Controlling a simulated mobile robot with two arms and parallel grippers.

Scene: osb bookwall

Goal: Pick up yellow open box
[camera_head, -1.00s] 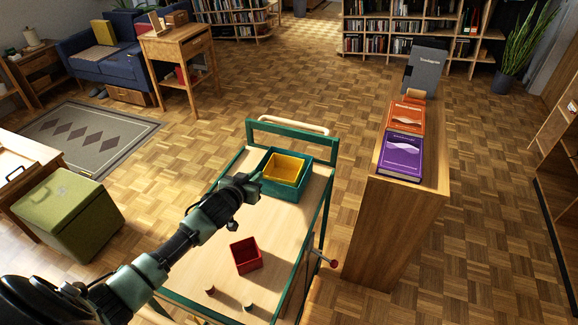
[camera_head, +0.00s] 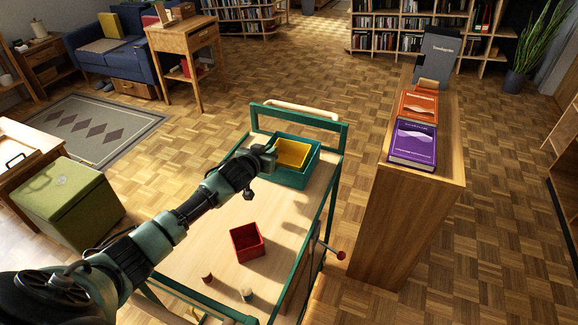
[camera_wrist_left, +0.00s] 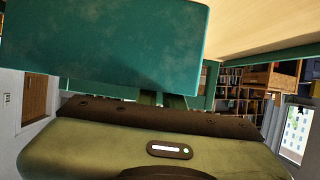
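The yellow open box (camera_head: 293,152) sits inside a larger teal open box (camera_head: 293,178) at the far end of a trolley. My left gripper (camera_head: 268,155) is at the left side of the teal box, close to the yellow box's left edge. In the left wrist view a teal surface (camera_wrist_left: 105,45) fills the upper left, in front of my left gripper (camera_wrist_left: 158,98); the yellow box does not show there. The fingertips are mostly hidden, so I cannot tell their opening or any contact. My right gripper is not in view.
The trolley (camera_head: 200,250) has a raised green end frame (camera_head: 318,122) beyond the boxes. A red open box (camera_head: 247,243) and two small pegs (camera_head: 246,294) stand nearer. A wooden shelf unit (camera_head: 405,215) with books stands to the right. A green bin (camera_head: 68,205) stands left.

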